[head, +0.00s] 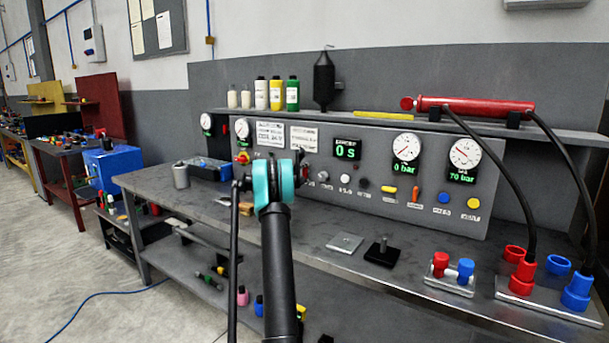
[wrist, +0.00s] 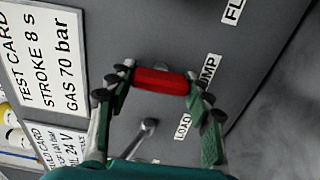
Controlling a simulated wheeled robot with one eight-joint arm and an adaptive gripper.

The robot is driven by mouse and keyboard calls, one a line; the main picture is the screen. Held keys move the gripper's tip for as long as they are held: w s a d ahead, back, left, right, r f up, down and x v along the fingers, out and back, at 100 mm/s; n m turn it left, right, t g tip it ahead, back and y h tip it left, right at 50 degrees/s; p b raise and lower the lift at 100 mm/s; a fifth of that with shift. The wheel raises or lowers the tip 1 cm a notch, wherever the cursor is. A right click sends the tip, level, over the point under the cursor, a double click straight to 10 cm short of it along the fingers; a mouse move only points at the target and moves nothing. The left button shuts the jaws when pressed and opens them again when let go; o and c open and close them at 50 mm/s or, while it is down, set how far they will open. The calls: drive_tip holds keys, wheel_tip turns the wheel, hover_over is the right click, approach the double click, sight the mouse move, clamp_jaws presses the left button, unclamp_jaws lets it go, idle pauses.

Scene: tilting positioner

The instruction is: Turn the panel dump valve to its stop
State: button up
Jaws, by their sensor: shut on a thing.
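The panel dump valve's red handle (wrist: 160,80) lies roughly crosswise in the wrist view, beside a label partly reading "DUMP". My gripper (wrist: 159,82) is shut on it, with one dark green padded finger at each end of the red bar. The valve's stem is mostly hidden behind the handle. In the head view my gripper (head: 299,168) is at the grey panel (head: 340,190), largely hidden by my own teal wrist and dark arm. The handle's angle cannot be told from the head view.
A metal toggle lever (wrist: 146,130) stands close to the handle, near a "LOAD" label. Two dials (head: 406,147) read 0 bar and 70 bar; a display (head: 347,149) reads 0 s. A metal plate (head: 345,243) and a black block (head: 384,252) lie on the bench below.

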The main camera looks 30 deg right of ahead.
idle(0.5)
drive_tip(key=o, duration=1.2)
drive_tip(key=shift+c, duration=0.2)
drive_tip(key=v, duration=1.2)
drive_tip(key=shift+f, duration=0.1)
drive_tip(key=s+a+f+m+g+y, duration=0.1)
drive_tip(key=s+a+f+y, duration=0.4)
drive_tip(key=s+a, duration=1.1)
drive_tip(key=s+a+f+m+y, duration=0.2)
drive_tip(key=s+a+f+y, duration=0.4)
drive_tip(key=s+a, duration=0.9)
drive_tip(key=s+a+f+m+g+y, duration=0.1)
drive_tip(key=s+a+f+y, duration=0.4)
drive_tip(key=s+a+f, duration=0.4)
drive_tip(key=s+a, duration=0.7)
drive_tip(key=s, duration=0.1)
drive_tip(key=shift+s+a+g+y, duration=0.2)
drive_tip(key=shift+a+g+y, duration=0.1)
